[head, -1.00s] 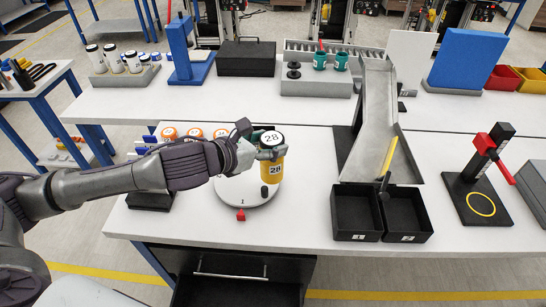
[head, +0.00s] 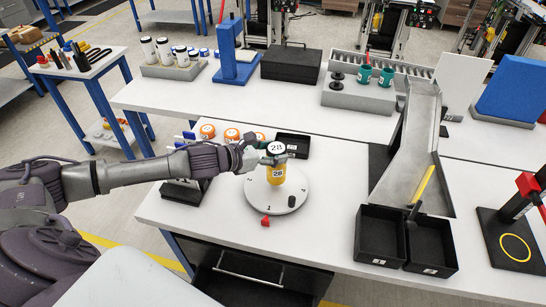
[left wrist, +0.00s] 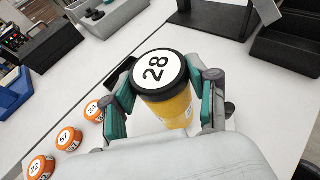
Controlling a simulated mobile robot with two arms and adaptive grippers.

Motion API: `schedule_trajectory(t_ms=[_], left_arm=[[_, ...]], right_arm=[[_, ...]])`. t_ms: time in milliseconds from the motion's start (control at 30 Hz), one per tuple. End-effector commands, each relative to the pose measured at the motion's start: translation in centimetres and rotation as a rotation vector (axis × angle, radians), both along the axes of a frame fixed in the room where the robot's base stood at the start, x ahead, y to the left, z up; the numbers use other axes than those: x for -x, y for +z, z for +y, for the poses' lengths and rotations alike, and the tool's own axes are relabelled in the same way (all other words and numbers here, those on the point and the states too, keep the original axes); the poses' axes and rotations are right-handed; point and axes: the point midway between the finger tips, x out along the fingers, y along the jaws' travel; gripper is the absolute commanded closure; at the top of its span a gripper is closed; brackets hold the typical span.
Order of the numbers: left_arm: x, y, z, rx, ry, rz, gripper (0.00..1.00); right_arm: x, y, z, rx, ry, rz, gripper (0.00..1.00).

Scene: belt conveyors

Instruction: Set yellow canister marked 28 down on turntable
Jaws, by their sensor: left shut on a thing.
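The yellow canister (head: 277,172) has a black-rimmed white lid marked 28 and stands upright over the turntable (head: 255,201). The turntable is a round pale disc with numbers near its rim. My left gripper (head: 275,157) is shut around the canister's upper part. The left wrist view shows the canister (left wrist: 172,105) between green-padded fingers (left wrist: 165,95) on both sides. The canister's base appears over the middle of the disc. I cannot tell whether it touches. A small black knob (head: 291,201) is on the disc at the front right. My right gripper is not in view.
Several orange-lidded canisters (head: 231,134) stand behind the arm, left of the turntable. A black tray (head: 293,146) lies behind it. A red pointer (head: 265,221) sits at its front. Black bins (head: 381,236) and a metal chute (head: 408,150) stand to the right.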

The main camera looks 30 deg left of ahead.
Motion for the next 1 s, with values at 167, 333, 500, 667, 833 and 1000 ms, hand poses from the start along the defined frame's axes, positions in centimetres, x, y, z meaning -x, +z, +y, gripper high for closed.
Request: schedule_trajectory(t_ms=[167,333,500,667,833,1000], left_arm=[[0.0,-2.3,-0.1,0.004,0.001,0.002,1.0],[0.0,-2.7,-0.1,0.0,-0.001,-0.002,1.0],[0.0,-2.8,-0.1,0.0,-0.001,-0.001,1.0],[0.1,-3.0,-0.1,0.0,0.0,0.001,0.29],[0.1,-3.0,-0.1,0.0,0.0,0.001,0.16],[0.1,-3.0,-0.1,0.0,0.0,0.001,0.16]], right_arm=[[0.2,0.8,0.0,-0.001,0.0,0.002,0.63],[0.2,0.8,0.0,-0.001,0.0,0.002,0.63],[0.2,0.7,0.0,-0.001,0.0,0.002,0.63],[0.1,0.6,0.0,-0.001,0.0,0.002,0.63],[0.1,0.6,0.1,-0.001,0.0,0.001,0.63],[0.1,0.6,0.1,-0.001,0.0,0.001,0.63]])
